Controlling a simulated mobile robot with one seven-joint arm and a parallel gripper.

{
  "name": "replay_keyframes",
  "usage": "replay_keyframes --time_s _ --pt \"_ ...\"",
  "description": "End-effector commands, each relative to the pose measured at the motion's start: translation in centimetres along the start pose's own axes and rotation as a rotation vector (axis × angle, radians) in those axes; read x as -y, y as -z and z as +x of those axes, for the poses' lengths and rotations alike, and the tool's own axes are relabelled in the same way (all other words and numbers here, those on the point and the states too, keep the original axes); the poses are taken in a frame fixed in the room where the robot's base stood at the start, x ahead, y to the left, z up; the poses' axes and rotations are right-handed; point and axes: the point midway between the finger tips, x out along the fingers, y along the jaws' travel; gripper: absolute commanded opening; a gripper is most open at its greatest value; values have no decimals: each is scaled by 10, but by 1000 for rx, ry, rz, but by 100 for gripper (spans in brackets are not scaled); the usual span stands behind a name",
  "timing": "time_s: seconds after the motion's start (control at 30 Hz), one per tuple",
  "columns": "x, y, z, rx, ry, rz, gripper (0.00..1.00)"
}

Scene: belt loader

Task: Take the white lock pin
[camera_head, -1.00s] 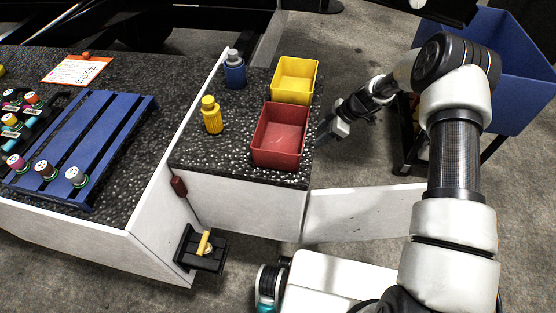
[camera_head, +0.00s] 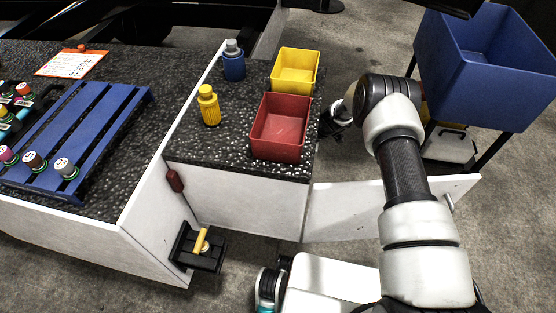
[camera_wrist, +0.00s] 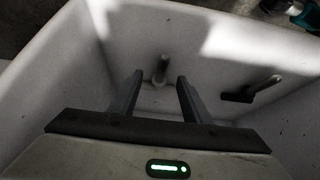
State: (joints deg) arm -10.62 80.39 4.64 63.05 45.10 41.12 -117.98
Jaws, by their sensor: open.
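In the wrist view a pale, whitish pin (camera_wrist: 160,67) stands near the far wall of a white-walled compartment (camera_wrist: 217,50). I take it to be the white lock pin. My gripper (camera_wrist: 160,76) is open, with one finger on each side of the pin in the picture. I cannot tell whether the pin is between the fingers in depth or still beyond them; no contact shows. A dark pin or peg (camera_wrist: 252,90) is to the right, outside the fingers. In the head view my gripper is largely hidden at the counter's right side, and the pin is not visible.
In the head view a red bin (camera_head: 280,150) and a yellow bin (camera_head: 295,87) stand on the counter (camera_head: 228,150) beside my arm. A white door panel (camera_head: 385,208) sticks out below. A blue bin (camera_head: 490,85) stands at the right.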

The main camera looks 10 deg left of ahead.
Motion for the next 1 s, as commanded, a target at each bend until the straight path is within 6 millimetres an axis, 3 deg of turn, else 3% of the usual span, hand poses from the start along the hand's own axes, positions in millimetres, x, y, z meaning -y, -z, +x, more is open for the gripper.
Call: replay_keyframes --time_s 0.1,0.4,0.67,1.0 --pt "0 -1 15 1 0 -1 44" --pt "0 0 18 0 0 1 44" --pt "0 0 18 0 0 1 0" --pt "0 2 14 -1 -1 1 0"
